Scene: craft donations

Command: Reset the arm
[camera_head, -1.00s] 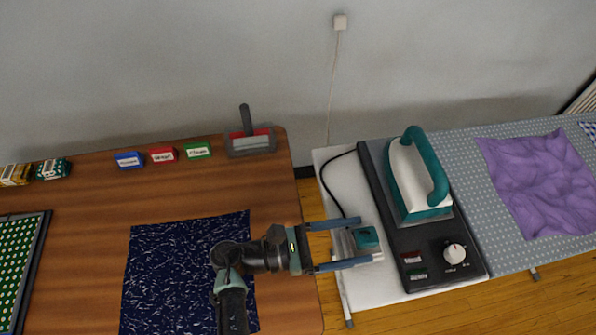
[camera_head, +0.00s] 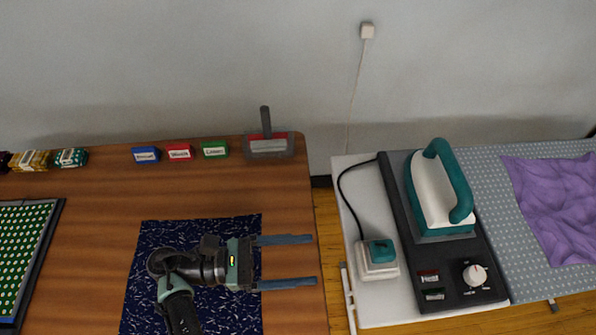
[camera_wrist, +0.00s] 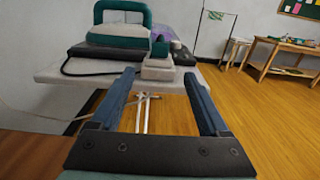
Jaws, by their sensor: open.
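My gripper (camera_head: 287,264) is open and empty in the head view. Its two blue fingers point right, over the right part of the wooden table (camera_head: 90,210) near its edge. My arm lies above a dark blue patterned cloth (camera_head: 200,230) and hides part of it. In the wrist view my gripper (camera_wrist: 162,82) also shows open, with nothing between the fingers. Beyond the fingers are the ironing board and the white box with a teal top (camera_wrist: 158,68).
A teal and white iron (camera_head: 432,195) stands on a black base with a dial (camera_head: 474,275). A purple cloth (camera_head: 555,205) lies on the board. Blue, red and green labelled blocks (camera_head: 180,153) and a dustpan-like tool (camera_head: 268,146) line the table's back. A dotted green tray (camera_head: 25,250) is left.

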